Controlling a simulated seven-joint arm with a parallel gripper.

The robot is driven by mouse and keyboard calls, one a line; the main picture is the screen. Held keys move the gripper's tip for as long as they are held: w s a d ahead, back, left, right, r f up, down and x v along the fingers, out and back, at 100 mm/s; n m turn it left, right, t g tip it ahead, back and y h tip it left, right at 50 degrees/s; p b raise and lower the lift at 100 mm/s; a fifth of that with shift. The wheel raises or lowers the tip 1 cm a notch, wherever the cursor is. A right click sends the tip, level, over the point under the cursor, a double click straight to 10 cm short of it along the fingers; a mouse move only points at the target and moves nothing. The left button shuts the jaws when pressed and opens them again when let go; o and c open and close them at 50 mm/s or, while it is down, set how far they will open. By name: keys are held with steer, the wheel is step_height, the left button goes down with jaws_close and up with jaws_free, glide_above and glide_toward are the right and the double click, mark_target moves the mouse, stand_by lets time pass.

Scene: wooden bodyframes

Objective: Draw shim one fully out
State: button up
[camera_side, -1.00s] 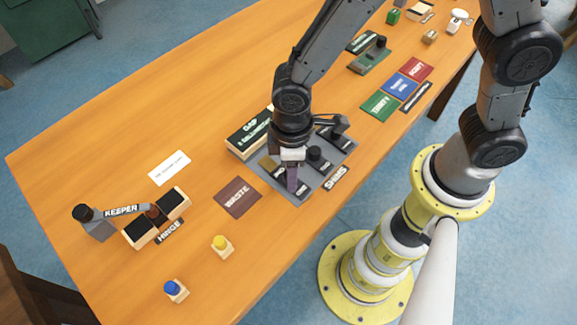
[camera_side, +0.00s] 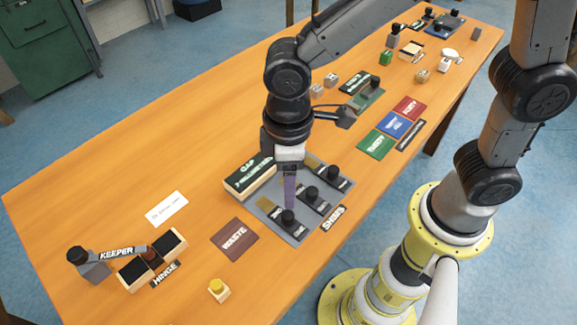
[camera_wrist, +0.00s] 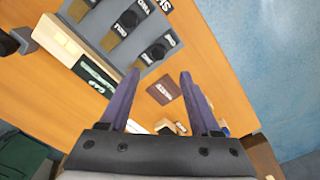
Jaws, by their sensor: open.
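Shim one (camera_side: 288,219), a dark strip with a black knob, lies on the grey shim tray (camera_side: 297,239) nearest the waste mat; it also shows in the wrist view (camera_wrist: 156,52). Two similar shims, the middle one (camera_side: 312,196) and the far one (camera_side: 334,174), lie beside it. My gripper (camera_side: 290,205) is above the tray near shim one's knob, its purple fingers overlapping the shims in the side view. In the wrist view my gripper (camera_wrist: 160,76) is open, with nothing between its fingers. Its exact height over the knob cannot be told.
The long gap block (camera_side: 247,177) borders the tray's left side. A brown waste mat (camera_side: 234,240) lies to the left, with a yellow-knobbed block (camera_side: 218,290) and the keeper-and-hinge fixture (camera_side: 148,262) beyond. Green, blue and red mats (camera_side: 394,125) lie to the upper right.

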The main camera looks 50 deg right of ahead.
step_height(320, 180, up, 3)
steer(key=shift+r, duration=0.2)
steer(key=d+r+m+t+y, duration=0.1)
steer(key=d+r+m+t, duration=0.25)
steer(key=d+r, duration=0.65)
steer(key=s+d+f+m+t+h, duration=0.1)
steer(key=s+d+f+m+t, duration=0.1)
steer(key=s+d+m, duration=0.3)
steer(key=s+d, duration=0.4)
steer(key=d, duration=0.2)
steer(key=shift+s+f, duration=0.15)
